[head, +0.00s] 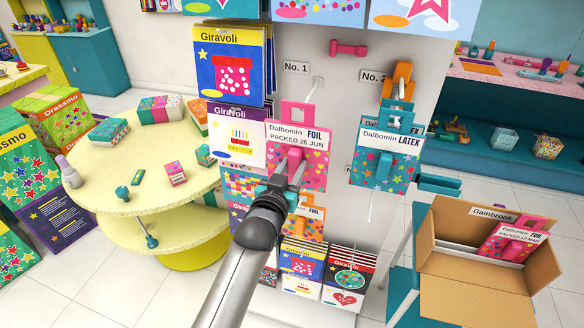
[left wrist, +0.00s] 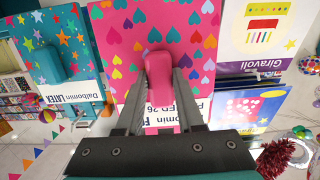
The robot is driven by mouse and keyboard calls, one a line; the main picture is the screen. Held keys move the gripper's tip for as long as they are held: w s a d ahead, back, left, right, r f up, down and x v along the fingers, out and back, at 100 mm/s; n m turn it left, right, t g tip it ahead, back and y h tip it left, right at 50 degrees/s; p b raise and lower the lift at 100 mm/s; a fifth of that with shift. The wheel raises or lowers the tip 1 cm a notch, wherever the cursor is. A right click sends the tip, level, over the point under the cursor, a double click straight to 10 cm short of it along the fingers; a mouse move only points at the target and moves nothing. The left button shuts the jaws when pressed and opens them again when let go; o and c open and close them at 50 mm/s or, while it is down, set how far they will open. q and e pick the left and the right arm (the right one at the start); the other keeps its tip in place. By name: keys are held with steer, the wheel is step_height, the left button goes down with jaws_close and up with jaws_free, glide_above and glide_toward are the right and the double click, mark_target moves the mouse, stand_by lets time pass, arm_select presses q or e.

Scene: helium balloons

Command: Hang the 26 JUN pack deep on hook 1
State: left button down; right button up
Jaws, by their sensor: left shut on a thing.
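The pink heart-patterned 26 JUN FOIL pack (head: 314,176) is upright, with a pink hanger tab (head: 297,112) on top. My left gripper (head: 287,182) is shut on the pink block on its front; the left wrist view shows the fingers (left wrist: 162,85) around that block (left wrist: 159,62), with the pack (left wrist: 120,28) behind. Hook 1 (head: 318,83), beside the No. 1 label (head: 296,68), is a small pale fitting on the white panel. No pack shows on it. The tab is below and left of the hook in the picture, apart from it. My right gripper is not in view.
A teal LATEX pack (head: 384,160) hangs at No. 2, to the right. Giravoli packs (head: 230,65) hang close on the left, with more below. An open cardboard box (head: 470,265) at lower right holds a 12 MAR FOIL pack (head: 514,242). A round yellow table (head: 120,185) stands left.

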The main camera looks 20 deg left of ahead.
arm_select(q)
steer(key=shift+w, duration=0.15)
steer(key=shift+w+b, duration=0.35)
steer(key=shift+w, duration=0.5)
steer(key=shift+w, duration=0.2)
steer(key=shift+w+d+b, duration=0.1)
steer(key=shift+w+b, duration=0.2)
steer(key=shift+w, duration=0.4)
steer(key=shift+w, duration=0.15)
steer(key=w+b, duration=0.5)
steer(key=w, duration=0.2)
steer(key=shift+w+f, duration=0.15)
steer(key=shift+w, duration=0.2)
stand_by(1.1)
steer(key=shift+d, duration=0.1)
